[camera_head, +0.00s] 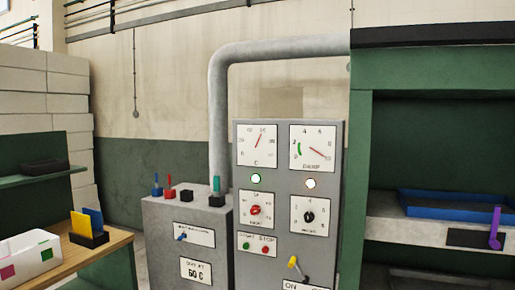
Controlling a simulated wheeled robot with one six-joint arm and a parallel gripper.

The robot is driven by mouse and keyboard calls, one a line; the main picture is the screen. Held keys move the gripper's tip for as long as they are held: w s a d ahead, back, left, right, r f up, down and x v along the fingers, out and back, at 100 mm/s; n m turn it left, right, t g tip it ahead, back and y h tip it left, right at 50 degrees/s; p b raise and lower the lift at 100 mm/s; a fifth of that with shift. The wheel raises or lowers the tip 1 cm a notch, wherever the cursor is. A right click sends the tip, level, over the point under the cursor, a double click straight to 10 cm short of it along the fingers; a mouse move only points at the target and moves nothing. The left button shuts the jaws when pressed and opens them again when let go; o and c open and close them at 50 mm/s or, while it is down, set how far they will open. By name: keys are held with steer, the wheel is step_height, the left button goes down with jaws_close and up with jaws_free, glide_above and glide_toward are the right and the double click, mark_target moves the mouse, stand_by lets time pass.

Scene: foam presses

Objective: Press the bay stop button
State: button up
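A grey upright control panel (279,185) stands right of the middle in the head view. Low on its left side is a small plate with lettering that looks like START and STOP. A green button (246,246) sits on the left of this plate. A red button (265,250), under the STOP lettering, sits on its right. I cannot read any word "bay" on it. Nothing covers either button. My gripper is not in view.
The panel also bears dials, knobs and a yellow-tipped lever (293,263). A lower grey cabinet (189,235) with a pipe (218,110) stands left of it. A green press (359,180) with a blue tray (455,208) stands right. A wooden table (112,245) is at left.

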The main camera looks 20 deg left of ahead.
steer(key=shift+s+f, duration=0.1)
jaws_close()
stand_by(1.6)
